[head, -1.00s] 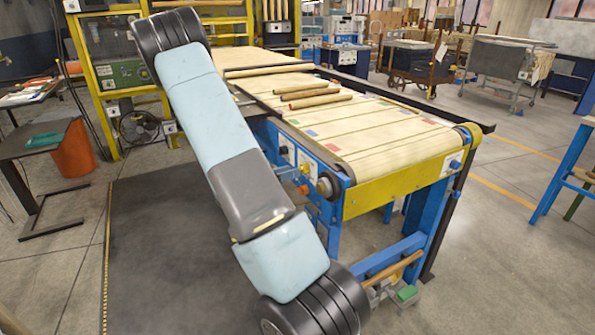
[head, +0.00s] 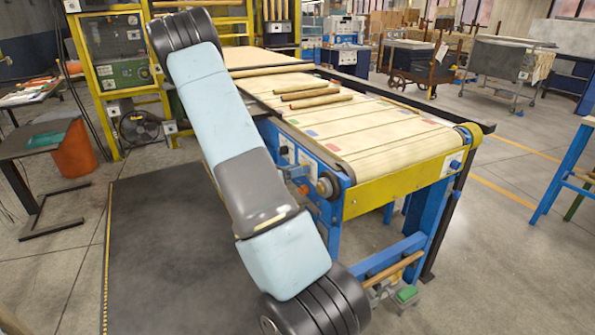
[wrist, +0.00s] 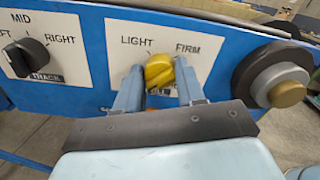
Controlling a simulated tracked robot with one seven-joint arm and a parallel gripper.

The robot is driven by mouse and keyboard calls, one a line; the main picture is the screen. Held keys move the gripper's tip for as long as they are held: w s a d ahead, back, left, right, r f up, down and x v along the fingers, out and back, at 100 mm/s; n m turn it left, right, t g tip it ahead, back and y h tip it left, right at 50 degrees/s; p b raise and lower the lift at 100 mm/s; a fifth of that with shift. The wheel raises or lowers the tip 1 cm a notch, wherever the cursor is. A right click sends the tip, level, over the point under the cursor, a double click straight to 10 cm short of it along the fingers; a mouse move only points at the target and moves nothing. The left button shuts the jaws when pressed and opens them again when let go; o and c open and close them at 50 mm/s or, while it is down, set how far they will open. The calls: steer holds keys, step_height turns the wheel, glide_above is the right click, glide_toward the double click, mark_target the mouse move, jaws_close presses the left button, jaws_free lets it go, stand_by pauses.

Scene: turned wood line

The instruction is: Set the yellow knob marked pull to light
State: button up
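The yellow knob (wrist: 159,71) sits on a white plate on the blue panel in the wrist view. LIGHT is printed to its upper left and FIRM to its upper right. The lettering below it is mostly hidden by my gripper, and I cannot make out exactly where the knob points. My gripper (wrist: 160,75) has one finger on each side of the knob, with the tips close to its sides. I cannot tell whether both fingers touch it. In the head view my arm hides the gripper.
A black knob (wrist: 25,57) labelled TRACK is to the left. A large round roller end (wrist: 275,83) sticks out close on the right. In the head view, wooden sticks (head: 315,97) lie on the belt (head: 365,135). Dark floor matting (head: 160,255) lies beside the machine.

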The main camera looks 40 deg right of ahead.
steer(key=shift+w, duration=0.1)
steer(key=c, duration=0.5)
steer(key=shift+o, duration=0.2)
steer(key=shift+m, duration=0.3)
steer(key=m, duration=1.7)
steer(key=shift+f, duration=0.1)
steer(key=shift+s, duration=0.2)
steer(key=o, duration=1)
